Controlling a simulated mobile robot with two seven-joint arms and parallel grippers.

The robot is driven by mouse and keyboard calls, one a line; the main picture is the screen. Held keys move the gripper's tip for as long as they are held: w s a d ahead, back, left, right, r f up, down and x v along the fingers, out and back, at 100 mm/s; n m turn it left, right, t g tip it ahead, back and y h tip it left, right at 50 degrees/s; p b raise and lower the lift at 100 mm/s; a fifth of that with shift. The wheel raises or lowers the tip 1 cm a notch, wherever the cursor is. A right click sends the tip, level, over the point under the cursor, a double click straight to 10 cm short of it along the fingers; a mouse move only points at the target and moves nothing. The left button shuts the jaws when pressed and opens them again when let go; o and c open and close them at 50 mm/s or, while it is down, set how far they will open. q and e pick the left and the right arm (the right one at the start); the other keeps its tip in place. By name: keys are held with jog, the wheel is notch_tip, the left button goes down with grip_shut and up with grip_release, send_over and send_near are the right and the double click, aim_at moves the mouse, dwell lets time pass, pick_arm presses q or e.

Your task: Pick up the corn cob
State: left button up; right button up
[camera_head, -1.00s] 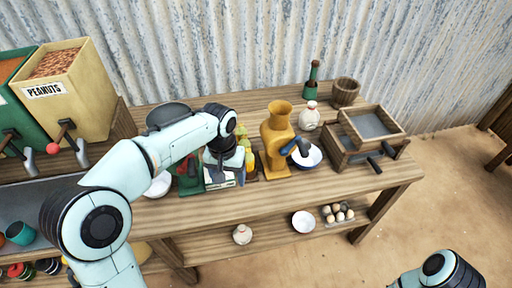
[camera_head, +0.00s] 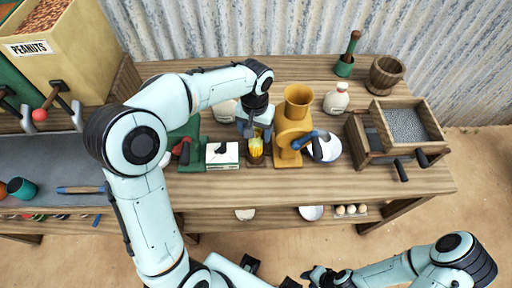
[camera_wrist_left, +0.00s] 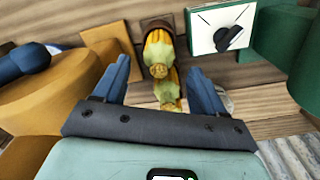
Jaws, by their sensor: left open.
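Yellow corn cobs with pale green ends (camera_head: 256,146) stand in a small wooden holder (camera_head: 254,161) on the table, between the white scale-like box and the mustard mill. In the left wrist view two cobs show, one (camera_wrist_left: 157,48) at the holder and one (camera_wrist_left: 167,85) nearer to me. My left gripper (camera_head: 254,128) is above and behind the cobs. Its blue fingers (camera_wrist_left: 161,80) are open, one on each side of the nearer cob, with gaps visible. My right gripper (camera_head: 316,274) is low at the front, away from the table; its jaws are unclear.
The mustard mill (camera_head: 294,130) with a blue-handled crank stands close right of the cobs. The white box (camera_head: 222,155) and a green grinder (camera_head: 187,148) stand close left. A white bottle (camera_head: 336,99), a wooden sifter box (camera_head: 377,150) and a bucket (camera_head: 385,75) are further right.

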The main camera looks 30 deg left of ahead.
aim_at(255, 142)
pick_arm(q)
jog(key=shift+w+f, duration=0.1)
jog(key=shift+f, duration=3.1)
jog(key=c, duration=1.2)
